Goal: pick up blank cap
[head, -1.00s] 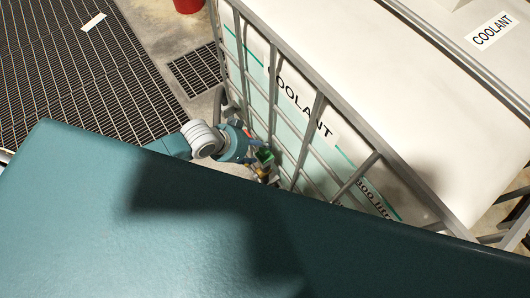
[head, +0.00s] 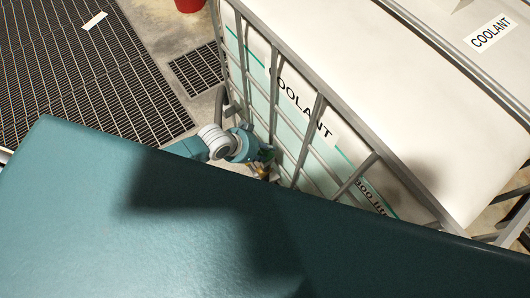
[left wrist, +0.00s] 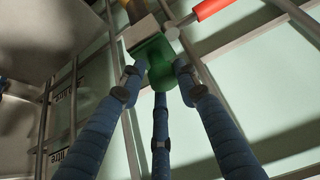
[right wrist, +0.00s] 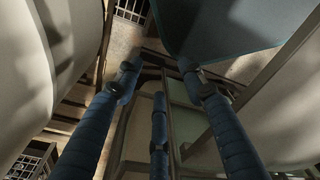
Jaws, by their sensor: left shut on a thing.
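A green cap-like piece (left wrist: 160,60), which I take to be the blank cap, sits between the fingertips of my left gripper (left wrist: 159,80) in the left wrist view. It has a flat squarish part and a rounded end. My left gripper is shut on the rounded end. Brass-coloured metal shows right behind the piece; I cannot tell whether they are joined. In the head view my left gripper (head: 265,156) is at the cage of the coolant tank, largely covering the piece. My right gripper (right wrist: 158,82) shows only in the right wrist view, open, with nothing between its fingers.
The coolant tank (head: 390,110) stands in a grey bar cage (head: 313,125) close by my left gripper. My own teal body covers the lower head view.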

